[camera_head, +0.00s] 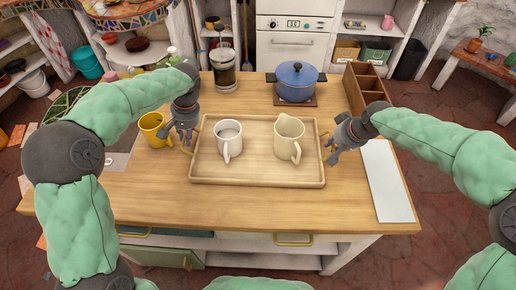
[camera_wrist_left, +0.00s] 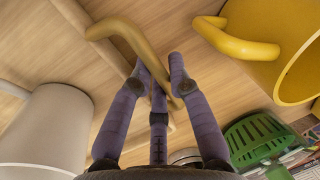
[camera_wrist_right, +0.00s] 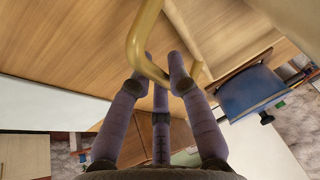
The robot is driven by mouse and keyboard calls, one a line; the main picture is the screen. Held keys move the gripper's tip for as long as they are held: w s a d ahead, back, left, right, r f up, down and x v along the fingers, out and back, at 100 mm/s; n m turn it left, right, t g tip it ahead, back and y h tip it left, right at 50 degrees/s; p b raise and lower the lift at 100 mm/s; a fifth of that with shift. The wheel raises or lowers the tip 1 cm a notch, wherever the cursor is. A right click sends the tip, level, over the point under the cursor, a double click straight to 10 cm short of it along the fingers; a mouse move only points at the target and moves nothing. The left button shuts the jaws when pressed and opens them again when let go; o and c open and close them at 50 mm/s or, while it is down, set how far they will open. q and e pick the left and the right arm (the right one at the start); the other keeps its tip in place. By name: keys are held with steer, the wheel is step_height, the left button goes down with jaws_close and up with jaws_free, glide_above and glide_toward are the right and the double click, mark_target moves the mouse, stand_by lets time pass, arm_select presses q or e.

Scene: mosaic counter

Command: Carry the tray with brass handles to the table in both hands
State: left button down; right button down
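The light wooden tray (camera_head: 257,178) lies on the counter and bears a white mug (camera_head: 229,142) and a cream pitcher (camera_head: 289,140). A brass handle stands at each short end; the left handle shows in the left wrist view (camera_wrist_left: 118,32) and the right one in the right wrist view (camera_wrist_right: 143,38). My left gripper (camera_head: 183,138) is at the left handle, its straight, uncurled fingers on both sides of the bar. My right gripper (camera_head: 332,153) is likewise at the right handle, fingers uncurled. Contact with either bar is unclear.
A yellow mug (camera_head: 153,129) stands close by my left gripper. A blue pot (camera_head: 296,82), a glass coffee press (camera_head: 224,70) and a wooden divided box (camera_head: 364,88) stand behind the tray. A white board (camera_head: 387,182) lies at right. The counter in front of the tray is clear.

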arm_select(q)
steer(key=shift+r, duration=0.15)
arm_select(e)
steer(key=shift+w+r, duration=0.1)
steer(key=shift+r, duration=0.05)
